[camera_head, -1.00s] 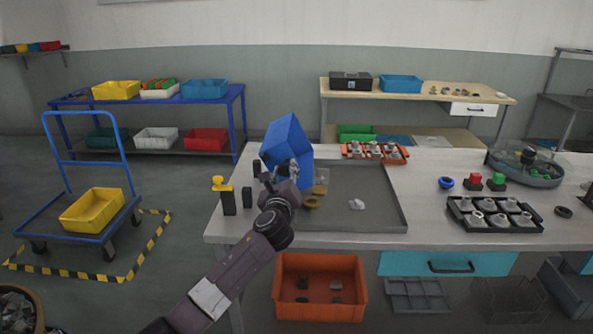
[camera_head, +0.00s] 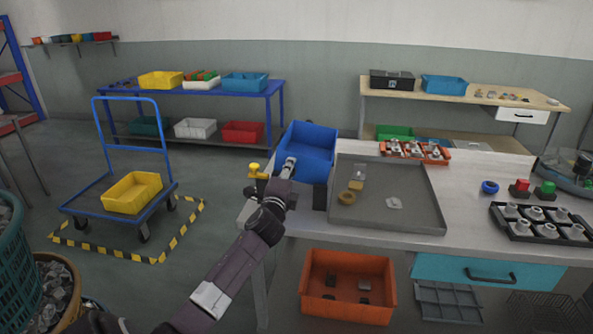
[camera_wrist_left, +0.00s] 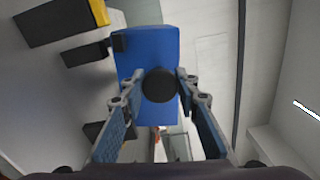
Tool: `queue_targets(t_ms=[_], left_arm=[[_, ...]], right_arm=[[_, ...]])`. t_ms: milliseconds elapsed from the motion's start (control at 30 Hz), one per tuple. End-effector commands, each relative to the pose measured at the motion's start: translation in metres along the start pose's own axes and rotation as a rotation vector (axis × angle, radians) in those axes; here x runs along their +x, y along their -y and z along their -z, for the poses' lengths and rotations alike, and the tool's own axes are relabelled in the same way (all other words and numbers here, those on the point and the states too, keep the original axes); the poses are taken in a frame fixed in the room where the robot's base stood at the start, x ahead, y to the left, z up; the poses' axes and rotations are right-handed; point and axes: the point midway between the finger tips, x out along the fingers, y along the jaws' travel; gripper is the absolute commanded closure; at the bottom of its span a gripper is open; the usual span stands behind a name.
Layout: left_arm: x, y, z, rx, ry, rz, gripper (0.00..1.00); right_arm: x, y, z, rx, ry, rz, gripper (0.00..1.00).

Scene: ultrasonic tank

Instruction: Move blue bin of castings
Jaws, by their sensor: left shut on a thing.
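The blue bin (camera_head: 310,140) is in the head view at the left back end of the workbench, its open top facing up with a slight tilt. I cannot make out castings inside it. My left gripper (camera_head: 288,169) is shut at the bin's near side. In the left wrist view, the blue bin (camera_wrist_left: 148,45) lies ahead of the left gripper (camera_wrist_left: 160,86), with a round black piece between the fingertips. The bin seems held above the bench, but its underside is hidden. My right gripper is not in view.
A yellow-topped black post (camera_head: 254,171) stands close on the left. A blue trolley (camera_head: 83,206) carries a yellow bin (camera_head: 132,192). Floor between trolley and bench is clear.

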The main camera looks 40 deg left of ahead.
Motion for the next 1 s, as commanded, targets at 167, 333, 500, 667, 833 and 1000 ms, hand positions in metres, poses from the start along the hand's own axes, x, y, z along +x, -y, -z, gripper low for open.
queue_targets(t_ms=[167,333,500,667,833,1000], left_arm=[[0.000,-0.013,-0.006,-0.091,0.002,-0.003,1.00],[0.000,-0.019,-0.008,-0.146,0.002,-0.003,1.00],[0.000,-0.021,-0.010,-0.172,0.002,-0.004,1.00],[0.000,-0.022,-0.009,-0.181,0.001,-0.004,1.00],[0.000,-0.023,-0.009,-0.182,0.001,-0.006,1.00],[0.000,-0.023,-0.009,-0.181,0.001,-0.007,0.62]], right_arm=[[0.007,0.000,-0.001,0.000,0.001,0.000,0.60],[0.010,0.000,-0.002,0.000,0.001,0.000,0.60],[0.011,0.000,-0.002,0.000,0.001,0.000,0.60],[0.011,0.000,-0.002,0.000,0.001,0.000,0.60],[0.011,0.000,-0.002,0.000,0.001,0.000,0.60],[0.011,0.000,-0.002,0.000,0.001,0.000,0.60]])
